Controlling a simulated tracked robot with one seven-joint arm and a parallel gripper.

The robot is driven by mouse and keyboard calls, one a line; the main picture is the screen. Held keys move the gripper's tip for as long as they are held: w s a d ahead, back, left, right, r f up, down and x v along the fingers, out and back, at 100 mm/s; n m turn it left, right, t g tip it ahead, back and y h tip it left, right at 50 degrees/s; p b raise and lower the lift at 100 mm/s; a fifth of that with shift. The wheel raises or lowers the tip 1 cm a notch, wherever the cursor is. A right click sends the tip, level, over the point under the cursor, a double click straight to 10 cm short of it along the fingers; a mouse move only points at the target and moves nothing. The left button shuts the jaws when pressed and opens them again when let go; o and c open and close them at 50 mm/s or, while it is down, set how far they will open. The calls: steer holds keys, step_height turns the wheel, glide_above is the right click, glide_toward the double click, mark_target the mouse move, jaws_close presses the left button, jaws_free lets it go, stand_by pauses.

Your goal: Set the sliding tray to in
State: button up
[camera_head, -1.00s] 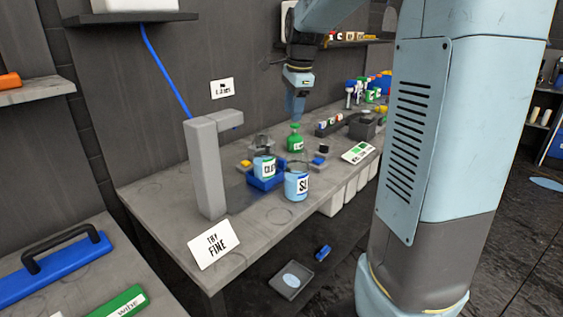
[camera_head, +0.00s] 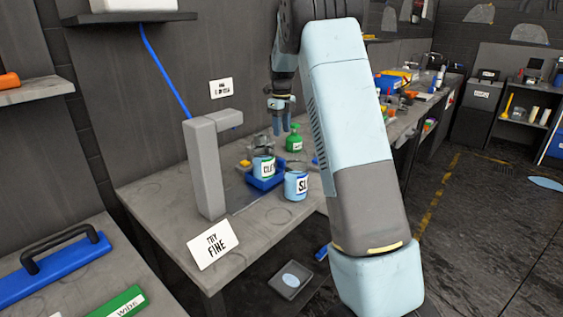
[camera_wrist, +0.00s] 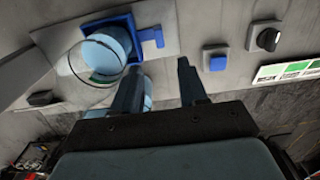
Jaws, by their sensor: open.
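The blue sliding tray (camera_head: 268,183) sits on the bench beside the grey upright post, with a can marked "CLE" (camera_head: 263,167) in it. In the wrist view the blue tray (camera_wrist: 137,21) is at the upper left, on a pale plate, with a blue tab at its right side. How far it is slid in cannot be told. My gripper (camera_head: 281,126) is open and empty, pointing down above the bench behind the tray in the head view. In the wrist view its fingers (camera_wrist: 160,78) are below and right of the tray, apart from the tab.
A can marked "SL" (camera_head: 296,185) stands in front of the tray. The grey post (camera_head: 205,168) stands left of it, and a green bottle (camera_head: 294,141) behind. A blue button (camera_wrist: 215,57) and black knob (camera_wrist: 266,39) lie to the right.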

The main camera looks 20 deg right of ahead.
mark_target(281, 159)
step_height(281, 159, down, 14)
steer(key=shift+r, duration=0.15)
stand_by(0.4)
steer(key=shift+a, duration=0.1)
steer(key=shift+c, duration=0.4)
jaws_close()
